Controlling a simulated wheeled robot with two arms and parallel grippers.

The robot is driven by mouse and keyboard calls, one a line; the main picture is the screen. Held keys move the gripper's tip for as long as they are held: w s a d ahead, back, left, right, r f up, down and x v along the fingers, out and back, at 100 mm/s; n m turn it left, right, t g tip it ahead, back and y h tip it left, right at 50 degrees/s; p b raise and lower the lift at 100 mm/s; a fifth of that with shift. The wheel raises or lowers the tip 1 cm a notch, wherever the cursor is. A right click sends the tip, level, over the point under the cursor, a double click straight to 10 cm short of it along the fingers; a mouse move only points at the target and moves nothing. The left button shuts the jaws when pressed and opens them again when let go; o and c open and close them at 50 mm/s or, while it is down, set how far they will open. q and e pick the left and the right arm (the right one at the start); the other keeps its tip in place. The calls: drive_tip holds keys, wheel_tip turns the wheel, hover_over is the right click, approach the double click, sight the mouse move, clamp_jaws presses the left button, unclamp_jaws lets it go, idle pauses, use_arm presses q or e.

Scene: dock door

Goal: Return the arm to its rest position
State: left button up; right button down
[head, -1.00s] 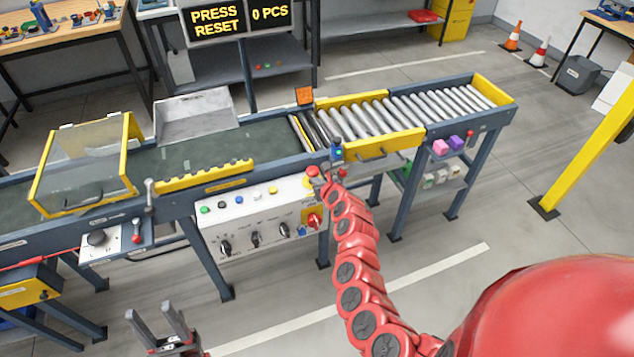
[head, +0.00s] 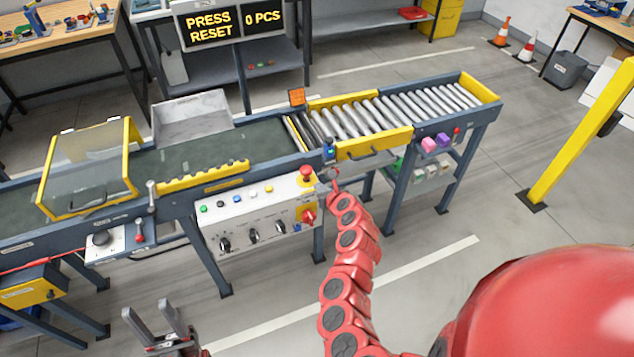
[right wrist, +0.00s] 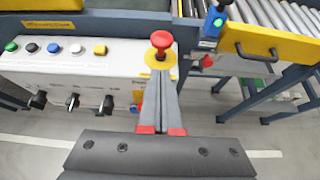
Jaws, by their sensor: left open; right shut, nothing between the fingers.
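My right arm (head: 345,265) reaches up from the bottom of the head view. Its gripper (head: 333,176) is near the right end of the white control panel (head: 258,225), just right of the red mushroom button (head: 306,174). In the right wrist view the right gripper's fingers (right wrist: 160,78) are together and hold nothing. The red mushroom button (right wrist: 161,40) on its yellow base shows just beyond the tips, and there seems to be a gap. My left gripper (head: 150,318) is open and empty at the bottom left of the head view, over the floor.
The conveyor (head: 235,150) with its roller section (head: 390,110) crosses behind the panel. A yellow-framed clear guard (head: 90,170) stands at left. A display (head: 220,25) reads "PRESS RESET" and "0 PCS". A yellow post (head: 580,135) stands at right. Floor in front is clear.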

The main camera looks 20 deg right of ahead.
drive_tip(key=shift+s+r, duration=0.15)
drive_tip(key=shift+s, duration=0.15)
drive_tip(key=shift+d, duration=0.1)
